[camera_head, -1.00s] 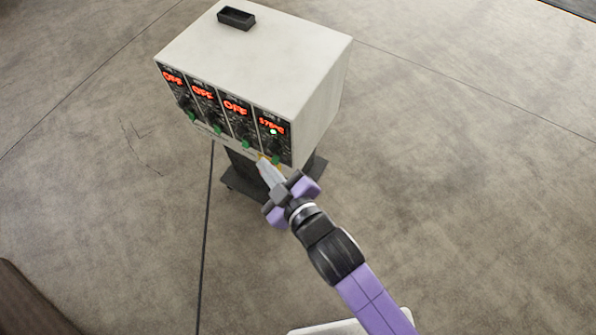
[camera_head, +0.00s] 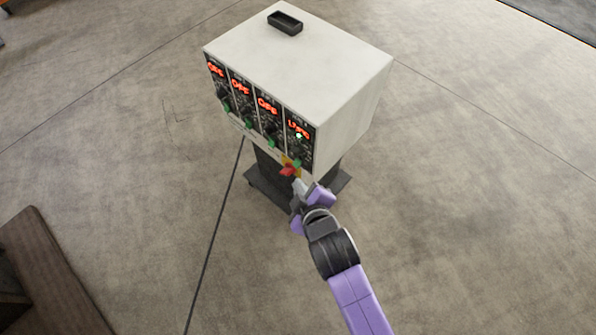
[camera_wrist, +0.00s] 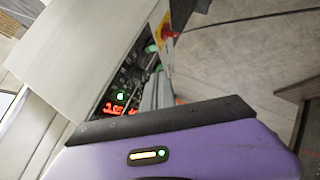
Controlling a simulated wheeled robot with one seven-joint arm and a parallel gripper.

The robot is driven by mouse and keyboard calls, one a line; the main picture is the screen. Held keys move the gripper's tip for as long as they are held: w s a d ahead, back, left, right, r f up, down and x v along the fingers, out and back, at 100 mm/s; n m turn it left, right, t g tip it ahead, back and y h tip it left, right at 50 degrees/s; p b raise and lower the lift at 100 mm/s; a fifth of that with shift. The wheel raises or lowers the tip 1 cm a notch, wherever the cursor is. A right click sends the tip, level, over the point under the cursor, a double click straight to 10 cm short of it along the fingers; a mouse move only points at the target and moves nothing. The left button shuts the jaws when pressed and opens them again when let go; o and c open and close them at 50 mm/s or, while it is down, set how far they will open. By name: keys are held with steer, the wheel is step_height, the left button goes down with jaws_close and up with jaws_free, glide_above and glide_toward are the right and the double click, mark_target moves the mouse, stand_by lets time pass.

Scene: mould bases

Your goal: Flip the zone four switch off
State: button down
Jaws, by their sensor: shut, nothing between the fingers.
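The white controller box (camera_head: 310,58) has four dark zone modules on its front. The rightmost module (camera_head: 301,146) shows lit red digits, too blurred to read, and a green-white light. Its green switch (camera_head: 297,163) sits at the module's lower edge; its lever position is too small to tell. The other three displays read OFF. My gripper (camera_head: 297,186) is shut and empty, just below the rightmost module and close to the red handle. In the wrist view, its fingers (camera_wrist: 152,93) point toward the lit module (camera_wrist: 122,92) and partly cover the front panel.
A red handle (camera_head: 288,171) on a yellow plate sits under the box's front edge, close to my fingertips. The box stands on a dark pedestal (camera_head: 268,170). A black tray (camera_head: 285,22) lies on top. A brown-edged object (camera_head: 50,270) is at lower left. The surrounding floor is clear.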

mark_target(298, 162)
steer(key=d+f+x, duration=0.1)
steer(key=d+x, duration=0.1)
steer(key=x, duration=0.9)
steer(key=shift+f, duration=0.35)
steer(key=shift+d, duration=0.1)
steer(key=b, duration=0.1)
steer(key=f+t+b, duration=0.1)
steer(key=b, duration=0.1)
steer(key=shift+w+d+n+h, duration=0.15)
steer(key=shift+n+h, duration=0.15)
steer(key=shift+r, duration=0.15)
